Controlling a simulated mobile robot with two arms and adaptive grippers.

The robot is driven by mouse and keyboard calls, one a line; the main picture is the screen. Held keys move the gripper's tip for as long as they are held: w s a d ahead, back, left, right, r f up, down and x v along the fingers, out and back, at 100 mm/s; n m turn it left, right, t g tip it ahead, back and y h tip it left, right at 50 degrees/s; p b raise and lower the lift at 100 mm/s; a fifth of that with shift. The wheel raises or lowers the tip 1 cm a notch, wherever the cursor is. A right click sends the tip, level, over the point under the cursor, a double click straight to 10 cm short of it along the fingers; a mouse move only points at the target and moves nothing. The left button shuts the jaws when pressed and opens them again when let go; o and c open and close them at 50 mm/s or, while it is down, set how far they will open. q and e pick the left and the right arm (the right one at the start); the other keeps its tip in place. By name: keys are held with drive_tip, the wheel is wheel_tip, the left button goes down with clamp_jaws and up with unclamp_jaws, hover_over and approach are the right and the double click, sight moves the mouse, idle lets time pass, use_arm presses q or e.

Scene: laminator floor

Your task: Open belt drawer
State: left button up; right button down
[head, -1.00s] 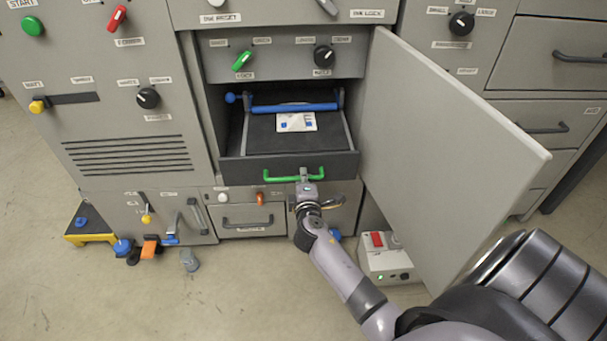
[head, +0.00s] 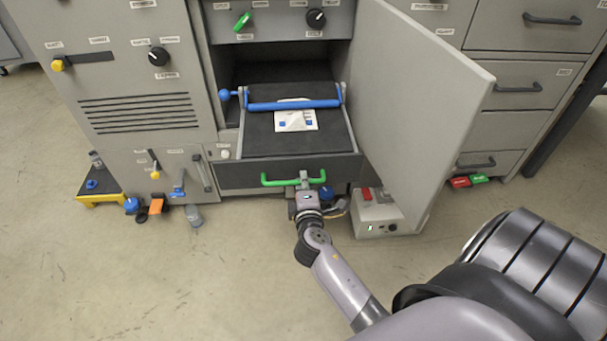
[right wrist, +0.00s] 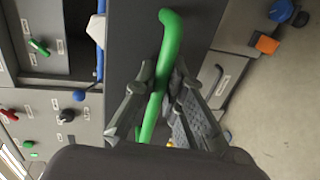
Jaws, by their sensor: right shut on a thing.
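The belt drawer (head: 230,178) is a dark drawer pulled well out of the grey cabinet, with a green bar handle (head: 276,182) on its front. A blue roller bar (head: 290,105) spans it, and a white card with blue marks (head: 297,121) lies on its dark bed. My right gripper (head: 304,180) is at the right part of the handle. In the right wrist view the fingers of my right gripper (right wrist: 160,95) are closed around the green handle (right wrist: 152,118). My left gripper is not in view.
A grey cabinet door (head: 415,110) stands open right of the drawer. A white box with a red switch (head: 378,215) sits on the floor below it. A yellow stand (head: 95,198) and several small loose items lie at the left.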

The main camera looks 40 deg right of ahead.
drive_tip(key=shift+s+a, duration=0.2)
drive_tip(key=shift+s, duration=0.1)
drive_tip(key=c, duration=1.9)
unclamp_jaws()
drive_tip(key=v, duration=1.2)
drive_tip(key=shift+f, duration=0.1)
